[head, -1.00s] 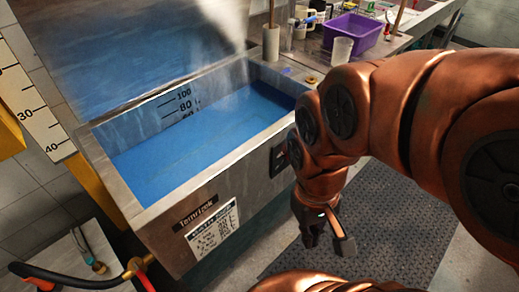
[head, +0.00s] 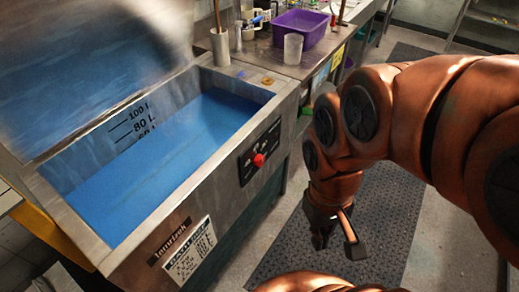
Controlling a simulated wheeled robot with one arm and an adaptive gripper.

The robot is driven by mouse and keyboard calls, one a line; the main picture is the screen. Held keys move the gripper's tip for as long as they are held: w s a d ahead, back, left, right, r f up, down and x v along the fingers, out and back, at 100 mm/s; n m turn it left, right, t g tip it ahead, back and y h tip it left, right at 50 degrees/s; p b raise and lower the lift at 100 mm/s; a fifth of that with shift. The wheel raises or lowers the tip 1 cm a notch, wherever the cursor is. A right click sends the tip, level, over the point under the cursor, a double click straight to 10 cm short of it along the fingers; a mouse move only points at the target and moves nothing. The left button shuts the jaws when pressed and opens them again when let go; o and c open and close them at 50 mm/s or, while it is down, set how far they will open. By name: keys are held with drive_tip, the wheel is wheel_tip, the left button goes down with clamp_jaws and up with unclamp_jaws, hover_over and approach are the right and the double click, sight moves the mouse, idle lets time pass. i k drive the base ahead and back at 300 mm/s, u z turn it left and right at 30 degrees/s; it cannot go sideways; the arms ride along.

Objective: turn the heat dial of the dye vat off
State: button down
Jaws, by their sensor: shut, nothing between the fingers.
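The dye vat (head: 225,215) is a steel tank with blue liquid inside and a level scale on its inner wall. On its front face is a black control panel with a red dial (head: 259,160). The dial's exact setting is too small to read. My gripper (head: 338,248) hangs to the right of the vat and lower than the dial, apart from both. Its fingers point down over the floor mat and look narrow, with nothing held.
A steel counter (head: 265,62) beyond the vat carries a purple bin (head: 300,28), a white cup (head: 293,50) and a grey cylinder (head: 220,46).

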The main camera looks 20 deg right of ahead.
sight(258, 161)
drive_tip(key=u, duration=1)
drive_tip(key=k, duration=0.5)
drive_tip(key=z, duration=0.05)
